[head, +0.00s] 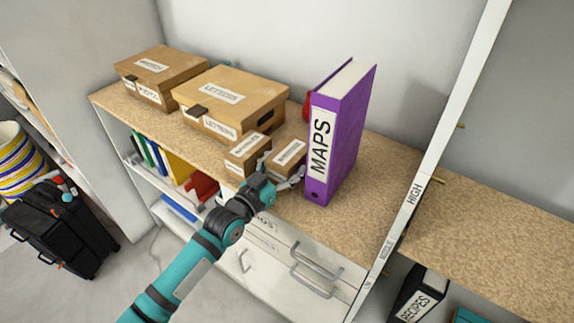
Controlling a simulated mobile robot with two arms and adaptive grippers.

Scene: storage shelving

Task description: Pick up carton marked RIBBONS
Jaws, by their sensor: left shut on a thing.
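Two small brown cartons with white labels sit side by side on the speckled shelf top in the head view. These are the left small carton (241,153) and the right small carton (291,153). Their labels are too small to read surely, so I cannot tell which is marked RIBBONS. My left gripper (281,172) reaches in from the front. Its fingers lie around the front of the right small carton, one in the gap between the two cartons. It is shut on that carton, which seems to rest on the shelf top. My right gripper is not in view.
A purple MAPS binder (345,125) stands close right of the cartons, with a red thing (307,104) partly hidden behind it. A larger LETTERS box (245,90) stands behind them, another box (150,68) farther left. A white upright (440,130) stands right; shelf top before it is clear.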

